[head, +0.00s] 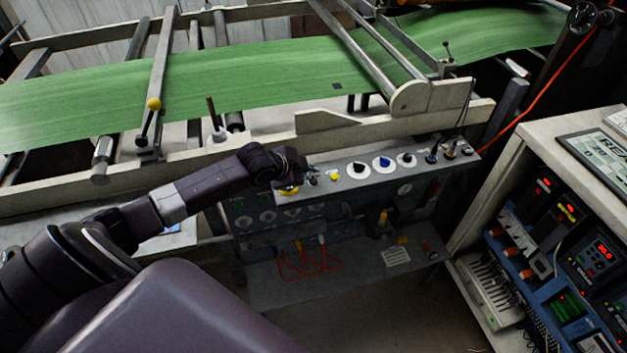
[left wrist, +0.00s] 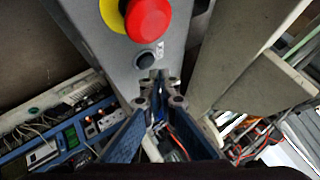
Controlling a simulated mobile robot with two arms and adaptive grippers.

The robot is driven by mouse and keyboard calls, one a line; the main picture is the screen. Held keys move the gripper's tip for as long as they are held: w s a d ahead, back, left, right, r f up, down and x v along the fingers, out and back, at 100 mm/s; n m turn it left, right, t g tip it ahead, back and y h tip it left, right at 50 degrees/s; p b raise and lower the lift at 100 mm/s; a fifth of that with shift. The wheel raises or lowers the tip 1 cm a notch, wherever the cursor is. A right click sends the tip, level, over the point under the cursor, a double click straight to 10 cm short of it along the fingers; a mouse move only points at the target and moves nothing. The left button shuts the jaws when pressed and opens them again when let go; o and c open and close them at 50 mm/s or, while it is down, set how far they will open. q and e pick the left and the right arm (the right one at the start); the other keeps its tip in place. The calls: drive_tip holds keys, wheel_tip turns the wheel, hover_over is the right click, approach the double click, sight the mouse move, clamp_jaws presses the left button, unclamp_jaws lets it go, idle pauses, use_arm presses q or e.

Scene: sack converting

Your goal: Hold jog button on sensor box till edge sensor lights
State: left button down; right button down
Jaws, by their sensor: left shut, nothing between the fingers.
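The sensor box is the long grey control box (head: 321,186) with a row of buttons and knobs below the green web. It also shows in the left wrist view (left wrist: 113,55). There, a black round button (left wrist: 146,60) sits below a red mushroom button (left wrist: 148,18) on a yellow ring. My left gripper (head: 309,172) is shut and empty over the left end of the box. In the left wrist view its fingertips (left wrist: 159,83) are just below the black button; I cannot tell whether they touch. The gripper hides part of the box in the head view. My right gripper is out of view.
The green web (head: 230,85) runs over rollers and a pale frame rail (head: 400,122) behind the box. A cabinet with lit displays (head: 566,210) stands at the right. A shelf with red cords (head: 310,262) lies below the box. An orange cable (head: 515,118) hangs at the back right.

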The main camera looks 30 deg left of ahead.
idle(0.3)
use_arm(q)
drive_tip(key=shift+f, duration=0.4)
